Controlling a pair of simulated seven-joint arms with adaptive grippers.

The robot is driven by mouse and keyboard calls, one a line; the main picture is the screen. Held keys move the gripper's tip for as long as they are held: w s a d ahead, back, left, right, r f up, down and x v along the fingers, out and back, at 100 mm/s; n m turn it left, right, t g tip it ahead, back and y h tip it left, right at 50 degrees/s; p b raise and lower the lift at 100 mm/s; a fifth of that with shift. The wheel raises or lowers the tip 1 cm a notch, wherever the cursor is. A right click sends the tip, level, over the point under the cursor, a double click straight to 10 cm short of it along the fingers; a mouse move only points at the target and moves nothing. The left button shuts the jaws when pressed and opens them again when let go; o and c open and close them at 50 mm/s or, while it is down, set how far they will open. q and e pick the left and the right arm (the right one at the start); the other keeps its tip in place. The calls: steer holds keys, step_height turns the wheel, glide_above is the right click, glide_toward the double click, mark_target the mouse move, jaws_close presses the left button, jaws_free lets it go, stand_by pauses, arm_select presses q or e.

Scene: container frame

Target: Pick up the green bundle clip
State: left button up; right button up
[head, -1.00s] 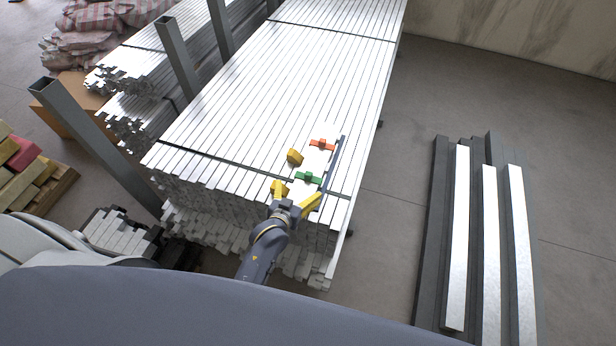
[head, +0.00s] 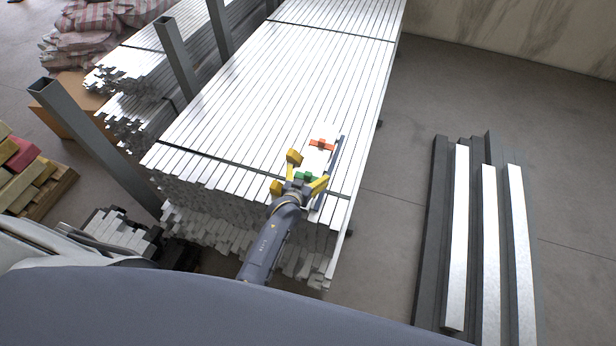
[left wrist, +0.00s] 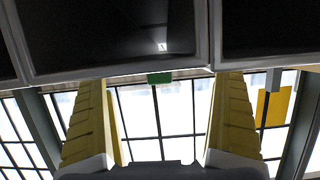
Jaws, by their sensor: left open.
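The green bundle clip (head: 304,176) sits on a white strip on top of the near end of the metal bar stack. My left gripper (head: 308,173) is open, with its yellow fingers on either side of the clip in the head view. In the left wrist view, the green clip (left wrist: 159,78) shows small between the two yellow fingers of my left gripper (left wrist: 162,80), with gaps on both sides. The clip's lower part is hidden by the gripper in the head view. My right gripper is not in view.
An orange clip (head: 321,145) lies just beyond on the same strip. Grey upright posts (head: 178,58) line the left of the bar stack (head: 285,85).

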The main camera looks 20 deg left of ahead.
arm_select(q)
steer(key=shift+w+f, duration=0.25)
steer(key=shift+w, duration=0.35)
steer(key=shift+c, duration=0.6)
